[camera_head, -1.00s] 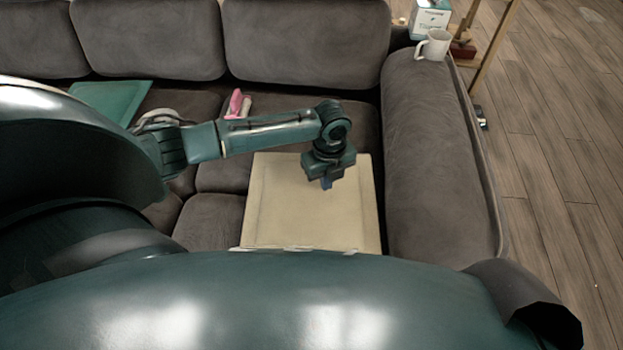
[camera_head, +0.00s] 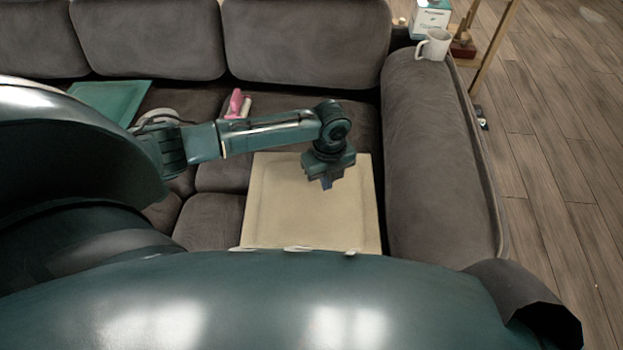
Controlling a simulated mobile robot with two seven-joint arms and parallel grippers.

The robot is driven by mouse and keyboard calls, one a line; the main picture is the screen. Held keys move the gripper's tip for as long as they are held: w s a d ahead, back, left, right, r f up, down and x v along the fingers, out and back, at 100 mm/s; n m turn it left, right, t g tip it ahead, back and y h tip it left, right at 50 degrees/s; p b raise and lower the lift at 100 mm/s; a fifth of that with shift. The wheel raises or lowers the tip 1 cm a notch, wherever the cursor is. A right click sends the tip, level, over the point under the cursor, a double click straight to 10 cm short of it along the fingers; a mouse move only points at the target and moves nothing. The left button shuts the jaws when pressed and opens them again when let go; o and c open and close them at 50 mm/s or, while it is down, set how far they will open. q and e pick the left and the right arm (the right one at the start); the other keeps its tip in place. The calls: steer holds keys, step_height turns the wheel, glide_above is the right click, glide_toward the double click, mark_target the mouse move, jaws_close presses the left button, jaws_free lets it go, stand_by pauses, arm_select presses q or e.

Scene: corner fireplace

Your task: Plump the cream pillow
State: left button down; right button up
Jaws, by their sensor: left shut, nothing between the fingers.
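The cream pillow (camera_head: 285,215) lies flat on the grey sofa seat, close to the right armrest. Its near edge is partly hidden by my own body. My left gripper (camera_head: 326,185) points down over the upper right part of the pillow, shut and with nothing in it. I cannot tell whether its fingertips touch the pillow. My right gripper is not in view.
A green pillow or board (camera_head: 112,100) lies on the seat at left. A pink object (camera_head: 235,103) lies behind my left forearm. A white mug (camera_head: 434,45) stands on the right armrest (camera_head: 430,150), with a box (camera_head: 431,18) behind it. Wooden floor lies right.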

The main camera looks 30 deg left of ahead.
arm_select(q)
steer(key=shift+f+b, duration=0.7)
steer(key=shift+f, duration=0.7)
steer(key=shift+s+a+r+p, duration=0.1)
steer(key=shift+a+r+p, duration=0.1)
steer(key=shift+r+p, duration=0.35)
steer(key=a+r+p, duration=0.1)
steer(key=p, duration=0.1)
steer(key=s+a+r+p, duration=0.1)
steer(key=p, duration=0.1)
steer(key=shift+s+a, duration=0.3)
steer(key=shift+f, duration=0.15)
steer(key=shift+f+b, duration=0.95)
steer(key=shift+f, duration=0.35)
